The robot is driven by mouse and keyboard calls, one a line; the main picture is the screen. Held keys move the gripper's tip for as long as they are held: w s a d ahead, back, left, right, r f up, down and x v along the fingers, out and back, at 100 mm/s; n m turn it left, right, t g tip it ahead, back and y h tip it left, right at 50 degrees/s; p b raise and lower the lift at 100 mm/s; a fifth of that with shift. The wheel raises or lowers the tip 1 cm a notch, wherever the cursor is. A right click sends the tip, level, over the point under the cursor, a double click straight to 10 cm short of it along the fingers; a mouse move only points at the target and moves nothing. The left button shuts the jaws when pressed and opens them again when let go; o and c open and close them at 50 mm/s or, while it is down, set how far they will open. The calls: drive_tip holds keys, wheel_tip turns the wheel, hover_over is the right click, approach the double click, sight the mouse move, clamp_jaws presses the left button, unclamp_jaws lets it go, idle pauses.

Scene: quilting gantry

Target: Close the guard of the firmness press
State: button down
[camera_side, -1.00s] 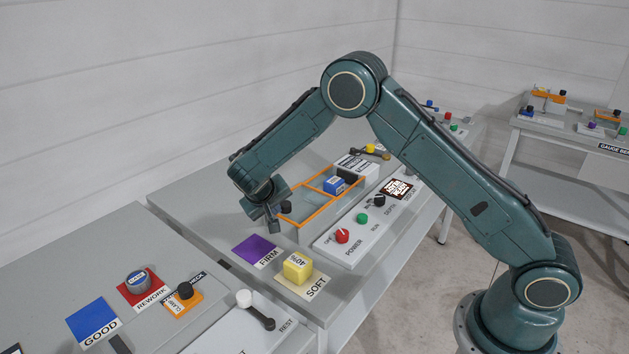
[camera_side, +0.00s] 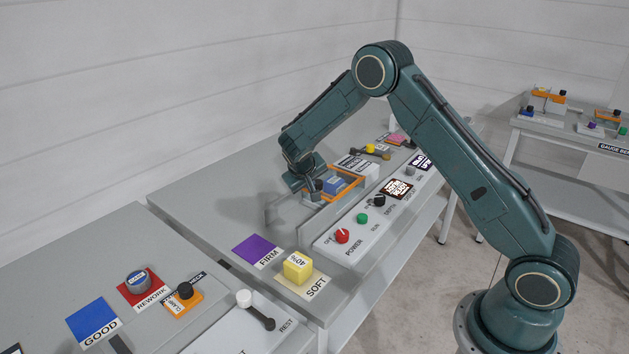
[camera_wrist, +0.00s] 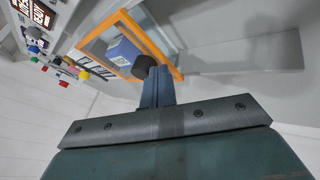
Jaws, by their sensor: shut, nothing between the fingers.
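The firmness press has a grey-walled bay (camera_side: 283,212) with an orange-framed clear guard (camera_side: 347,191) at its far end. The guard lies around and over a blue block (camera_side: 334,184) in the side view; the near end of the bay is uncovered. In the wrist view, the guard's orange frame (camera_wrist: 119,18) surrounds the blue block (camera_wrist: 124,53), and a dark round knob (camera_wrist: 147,65) sits at its near edge. My gripper (camera_side: 314,190) is shut and empty, with its fingertips (camera_wrist: 157,72) right at the knob. Whether they touch cannot be told.
A control panel with a red knob (camera_side: 342,236) and a green button (camera_side: 362,218) runs along the press's front. A yellow block (camera_side: 298,267) sits on the SOFT pad, beside the bare purple FIRM pad (camera_side: 258,251).

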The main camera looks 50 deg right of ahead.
sight(317, 181)
drive_tip(key=shift+d, duration=1.75)
drive_tip(key=s+a+r, duration=0.1)
drive_tip(key=a+r, duration=0.7)
drive_tip(key=a, duration=0.2)
drive_tip(key=shift+s, duration=0.4)
drive_tip(key=shift+r, duration=0.1)
